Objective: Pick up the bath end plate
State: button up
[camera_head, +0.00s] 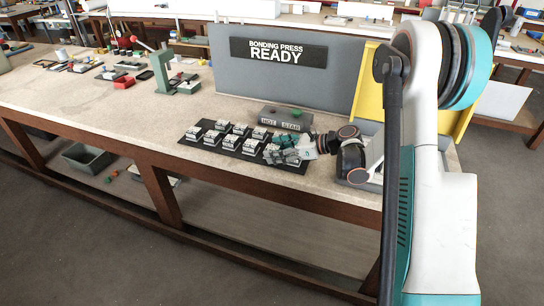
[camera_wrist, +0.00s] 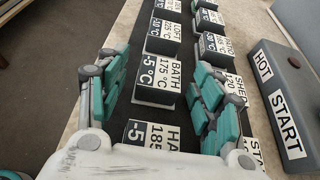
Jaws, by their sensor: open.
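In the wrist view the bath end plate (camera_wrist: 157,80) is a dark block with a white label reading BATH, 175 °C, -5 °C. It stands on a black mat (camera_wrist: 128,105) in a row of similar labelled blocks. My gripper (camera_wrist: 160,72) is open, with one teal-and-grey finger on each side of the bath block. The fingers look apart from it, and nothing is held. In the head view my gripper (camera_head: 288,156) is over the right end of the black mat (camera_head: 190,138). I cannot tell which block there is the bath one.
A block labelled HA, 185 (camera_wrist: 150,135) is close below the bath block, and one labelled LOFT (camera_wrist: 163,37) is above it. A second row stands to the right. A grey HOT START box (camera_head: 285,118) is behind the mat. A grey bonding press panel (camera_head: 240,85) stands behind.

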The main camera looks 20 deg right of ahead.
jog(key=shift+w+a, duration=0.1)
jog(key=shift+w, duration=0.05)
jog(key=shift+c, duration=0.2)
jog(key=c, duration=1)
jog(key=shift+o, duration=0.2)
jog(key=shift+r, duration=0.15)
